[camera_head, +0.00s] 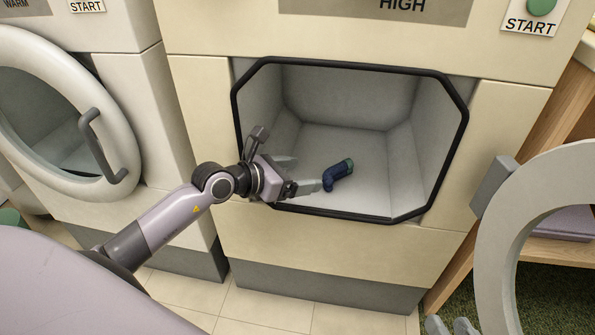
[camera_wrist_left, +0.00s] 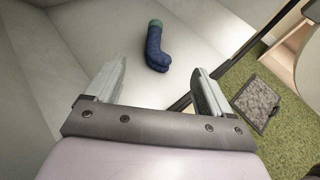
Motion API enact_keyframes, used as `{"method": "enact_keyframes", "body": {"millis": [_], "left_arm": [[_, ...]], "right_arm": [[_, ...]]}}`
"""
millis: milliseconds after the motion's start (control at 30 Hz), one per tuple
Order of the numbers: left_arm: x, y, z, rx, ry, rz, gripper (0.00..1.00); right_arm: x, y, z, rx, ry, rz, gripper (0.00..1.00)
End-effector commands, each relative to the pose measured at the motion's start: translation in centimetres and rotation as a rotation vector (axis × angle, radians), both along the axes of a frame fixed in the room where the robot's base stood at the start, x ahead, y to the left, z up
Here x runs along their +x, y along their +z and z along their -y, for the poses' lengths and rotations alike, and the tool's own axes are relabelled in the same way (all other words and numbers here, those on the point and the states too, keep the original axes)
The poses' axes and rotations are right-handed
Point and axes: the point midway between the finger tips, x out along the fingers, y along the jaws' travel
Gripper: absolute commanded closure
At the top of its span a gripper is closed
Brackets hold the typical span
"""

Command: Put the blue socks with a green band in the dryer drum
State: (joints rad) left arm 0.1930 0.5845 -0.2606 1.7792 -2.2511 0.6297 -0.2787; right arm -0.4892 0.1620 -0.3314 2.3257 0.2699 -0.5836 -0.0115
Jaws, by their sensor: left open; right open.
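The blue sock with a green band (camera_head: 338,174) lies on the floor of the dryer drum (camera_head: 295,140), its green cuff toward the back right. It also shows in the left wrist view (camera_wrist_left: 157,47), beyond the fingertips and apart from them. My left gripper (camera_head: 304,174) reaches in over the lower left rim of the drum opening, open and empty, with its fingers just left of the sock. In the left wrist view the gripper (camera_wrist_left: 160,82) has its two fingers wide apart. My right gripper (camera_head: 450,326) shows only its fingertips at the bottom edge, open, outside the dryer.
The open dryer door (camera_head: 530,215) hangs at the right. A washer with a round door (camera_head: 75,178) stands at the left. The black-edged rim (camera_head: 340,213) bounds the drum opening. A wooden shelf unit (camera_head: 545,150) is at the right.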

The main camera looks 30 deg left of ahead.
Motion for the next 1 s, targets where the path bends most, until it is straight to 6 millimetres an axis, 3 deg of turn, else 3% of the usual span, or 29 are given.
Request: {"method": "enact_keyframes", "body": {"millis": [133, 233, 400, 500, 767, 1000], "left_arm": [[-0.7, 0.3, 0.8, -0.059, -0.010, -0.005, 0.18], [-1.7, 0.8, 2.7, -0.191, -0.028, -0.013, 0.18], [-4.4, 3.3, 6.9, -0.608, -0.043, -0.063, 0.18], [-5.8, 5.0, 8.4, -0.884, -0.023, -0.114, 0.18], [-8.5, 7.4, 8.6, -1.574, 0.135, -0.320, 0.18], [-10.5, 5.5, 7.9, -2.139, 0.408, -0.618, 0.18]], "right_arm": [[0.0, 0.0, -0.1, 0.004, 0.002, -0.005, 0.57], [0.0, 0.0, -0.1, 0.004, 0.002, -0.006, 0.57], [0.0, 0.0, -0.1, 0.004, 0.002, -0.006, 0.57], [0.0, 0.0, -0.1, 0.004, 0.002, -0.005, 0.57], [0.0, 0.0, -0.1, 0.004, 0.002, -0.005, 0.57], [0.0, 0.0, -0.1, 0.004, 0.002, -0.005, 0.57]]}}
